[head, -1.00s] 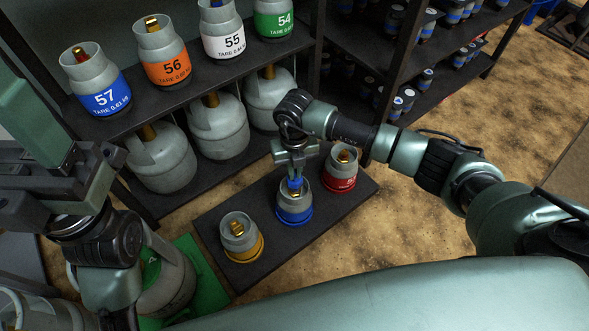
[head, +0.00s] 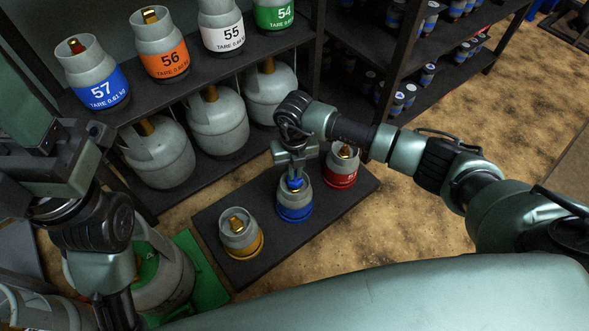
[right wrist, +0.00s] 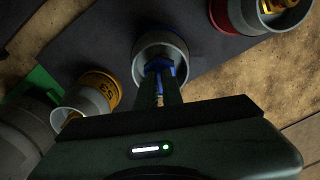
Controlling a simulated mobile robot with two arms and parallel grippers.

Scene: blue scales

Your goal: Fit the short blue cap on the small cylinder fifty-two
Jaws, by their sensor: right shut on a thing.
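A small grey cylinder with a blue band (head: 294,207) stands upright in the middle of a dark low platform; its number is not readable. My right gripper (head: 295,178) points down over it, shut on a short blue cap (head: 295,185). The cap is at the cylinder's open collar, over the valve. In the right wrist view the cap (right wrist: 158,66) sits between the fingers, inside the round collar (right wrist: 161,46). Whether it is seated on the valve cannot be told. My left arm shows at the left edge; its fingers cannot be made out.
On the platform (head: 262,262), a yellow-banded cylinder (head: 240,240) stands left and a red-banded one (head: 341,172) right, close to my right gripper. A shelf behind holds numbered cylinders, including blue fifty-seven (head: 97,85). Sandy floor lies open at right.

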